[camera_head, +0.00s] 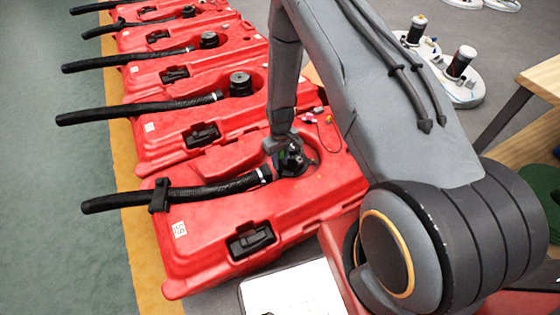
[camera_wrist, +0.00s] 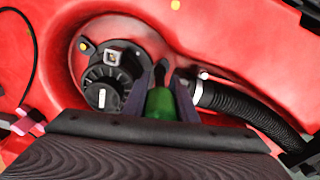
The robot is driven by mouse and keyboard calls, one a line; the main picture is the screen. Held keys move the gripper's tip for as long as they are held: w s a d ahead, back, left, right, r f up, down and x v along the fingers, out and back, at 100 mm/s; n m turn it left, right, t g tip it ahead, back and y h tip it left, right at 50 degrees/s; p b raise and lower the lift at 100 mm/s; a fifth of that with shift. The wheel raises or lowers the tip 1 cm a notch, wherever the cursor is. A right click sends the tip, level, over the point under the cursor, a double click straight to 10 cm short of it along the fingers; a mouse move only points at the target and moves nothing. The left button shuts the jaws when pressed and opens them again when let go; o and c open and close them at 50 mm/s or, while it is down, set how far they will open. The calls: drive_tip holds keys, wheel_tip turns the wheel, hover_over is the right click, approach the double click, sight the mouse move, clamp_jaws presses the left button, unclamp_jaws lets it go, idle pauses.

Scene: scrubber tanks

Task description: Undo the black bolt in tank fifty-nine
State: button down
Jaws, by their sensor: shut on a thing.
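The nearest red tank (camera_head: 205,240) carries a small white label (camera_head: 179,229), too small to read surely. My gripper (camera_head: 287,160) is over the round recess in this tank's top. In the wrist view, my gripper (camera_wrist: 167,85) is shut on a green object (camera_wrist: 160,103) between its fingers. The fingertips are just right of a black round fitting (camera_wrist: 108,80) with a ribbed knob. A small yellow bolt head (camera_wrist: 83,47) sits at the fitting's upper left. I cannot clearly make out a black bolt; the fingers hide part of the fitting's right side.
A black corrugated hose (camera_wrist: 245,108) leaves the recess beside the fingers; it runs left in the head view (camera_head: 215,188). More red tanks (camera_head: 195,125) stand in a row behind. A wooden table (camera_head: 540,85) stands at the right. Open green floor (camera_head: 60,200) lies left.

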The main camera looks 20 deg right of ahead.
drive_tip(key=m, duration=0.9)
drive_tip(key=shift+m, duration=0.4)
drive_tip(key=m, duration=0.4)
drive_tip(key=shift+m, duration=0.4)
drive_tip(key=m, duration=0.4)
drive_tip(key=shift+m, duration=0.3)
drive_tip(key=shift+a+f+b, duration=0.1)
drive_tip(key=shift+f+b, duration=0.3)
drive_tip(key=shift+f, duration=0.5)
